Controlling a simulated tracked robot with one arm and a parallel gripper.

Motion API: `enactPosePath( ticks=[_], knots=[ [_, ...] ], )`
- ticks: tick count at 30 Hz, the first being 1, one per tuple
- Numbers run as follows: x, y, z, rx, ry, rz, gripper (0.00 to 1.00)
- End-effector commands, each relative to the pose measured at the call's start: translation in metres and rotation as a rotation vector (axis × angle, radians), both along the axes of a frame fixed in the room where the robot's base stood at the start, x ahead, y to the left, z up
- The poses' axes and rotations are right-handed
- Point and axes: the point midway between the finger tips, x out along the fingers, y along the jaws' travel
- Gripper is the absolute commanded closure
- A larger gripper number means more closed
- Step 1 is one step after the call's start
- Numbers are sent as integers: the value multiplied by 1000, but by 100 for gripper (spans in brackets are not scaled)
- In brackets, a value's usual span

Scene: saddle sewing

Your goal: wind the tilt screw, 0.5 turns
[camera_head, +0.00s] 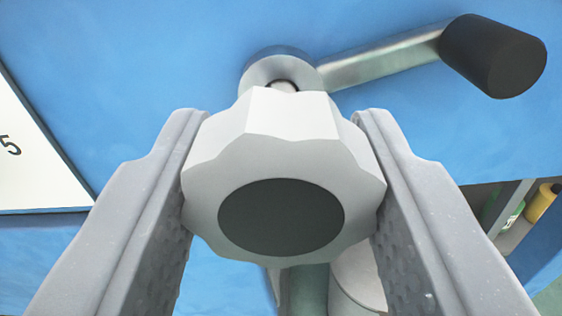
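The tilt screw's knob (213,161) is a light grey, lobed hand knob with a dark round cap on its face. It sits in the middle of the view, in front of a blue panel. My gripper (282,170) has one grey finger on each side of the knob. Both fingers appear to touch its sides, so the gripper is shut on it. A short shaft behind the knob runs into a round metal collar (262,68). Most of the shaft is hidden by the knob.
A metal crank arm with a black handle (492,56) sticks out to the upper right, close behind the knob. A white plate (30,160) with a "5" is at the left. A shelf with green and yellow containers (540,204) is at the right.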

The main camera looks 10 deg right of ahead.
Motion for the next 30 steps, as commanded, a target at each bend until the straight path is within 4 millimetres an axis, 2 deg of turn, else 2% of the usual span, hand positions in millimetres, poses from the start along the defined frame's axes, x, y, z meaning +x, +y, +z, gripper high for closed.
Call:
enactPosePath(
  ticks=[30],
  knots=[
    [0, 1, 2, -919, 298, 4, 84]
  ],
)
